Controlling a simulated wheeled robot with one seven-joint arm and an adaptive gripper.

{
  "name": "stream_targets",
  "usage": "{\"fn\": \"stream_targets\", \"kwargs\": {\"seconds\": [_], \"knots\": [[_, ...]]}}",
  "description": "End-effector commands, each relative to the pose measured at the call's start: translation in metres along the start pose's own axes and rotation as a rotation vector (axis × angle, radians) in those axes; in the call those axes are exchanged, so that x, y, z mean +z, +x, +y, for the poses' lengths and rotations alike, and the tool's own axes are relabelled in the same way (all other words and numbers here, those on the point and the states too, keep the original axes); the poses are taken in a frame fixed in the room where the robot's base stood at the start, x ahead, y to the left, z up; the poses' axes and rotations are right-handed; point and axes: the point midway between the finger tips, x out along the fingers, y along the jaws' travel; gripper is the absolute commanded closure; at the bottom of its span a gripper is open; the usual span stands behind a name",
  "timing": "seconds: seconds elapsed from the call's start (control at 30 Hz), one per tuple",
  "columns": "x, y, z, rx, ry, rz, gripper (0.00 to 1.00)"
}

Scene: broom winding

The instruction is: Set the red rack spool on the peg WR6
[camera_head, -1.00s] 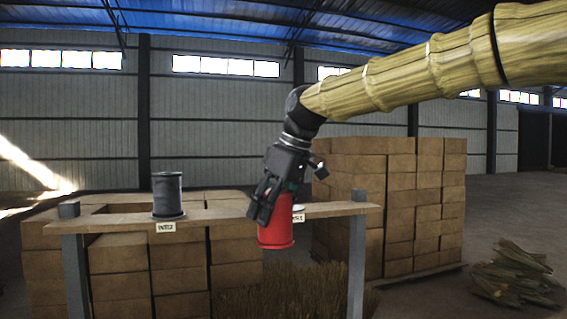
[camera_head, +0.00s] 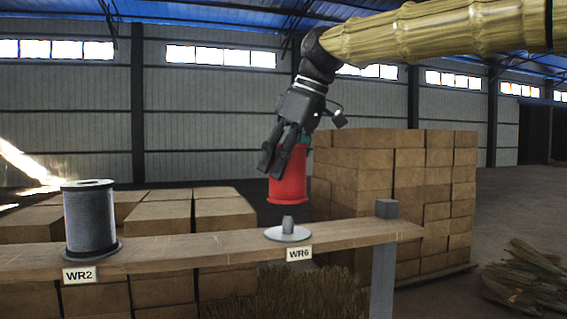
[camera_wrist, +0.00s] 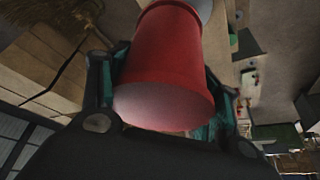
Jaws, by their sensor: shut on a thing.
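The red rack spool (camera_head: 289,180) is upright in my gripper (camera_head: 281,160), which is shut on it from above and the left. In the wrist view the red spool (camera_wrist: 168,65) fills the space between the fingers of my gripper (camera_wrist: 165,115). The peg WR6 (camera_head: 288,224) is a short grey stub on a round pale base on the wooden rail, with a "WR6" label on the rail's front edge. The spool hangs above the peg, apart from it, with a small visible gap. In the wrist view a pale disc shows partly behind the spool.
A grey wire spool (camera_head: 90,218) stands on the rail (camera_head: 190,247) at the left, by the label WR2. A grey post (camera_head: 384,265) rises at the rail's right end. Stacked cartons (camera_head: 395,180) stand behind. Straw bundles (camera_head: 530,275) lie on the floor at the right.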

Motion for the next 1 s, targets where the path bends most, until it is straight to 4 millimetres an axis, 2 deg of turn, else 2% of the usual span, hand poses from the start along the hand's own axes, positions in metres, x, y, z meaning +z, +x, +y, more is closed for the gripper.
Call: {"fn": "stream_targets", "kwargs": {"seconds": [0.2, 0.57, 0.6, 0.63, 0.67, 1.0], "knots": [[0.005, 0.005, -0.009, 0.004, -0.005, 0.003, 0.69], [0.014, 0.043, 0.007, -0.005, 0.002, -0.003, 0.69], [0.015, 0.046, 0.007, -0.005, 0.002, -0.003, 0.73], [0.016, 0.048, 0.007, -0.004, 0.002, -0.003, 0.73], [0.017, 0.049, 0.008, -0.003, 0.002, -0.002, 0.78], [0.021, 0.057, 0.007, -0.002, 0.002, -0.001, 0.79]]}}
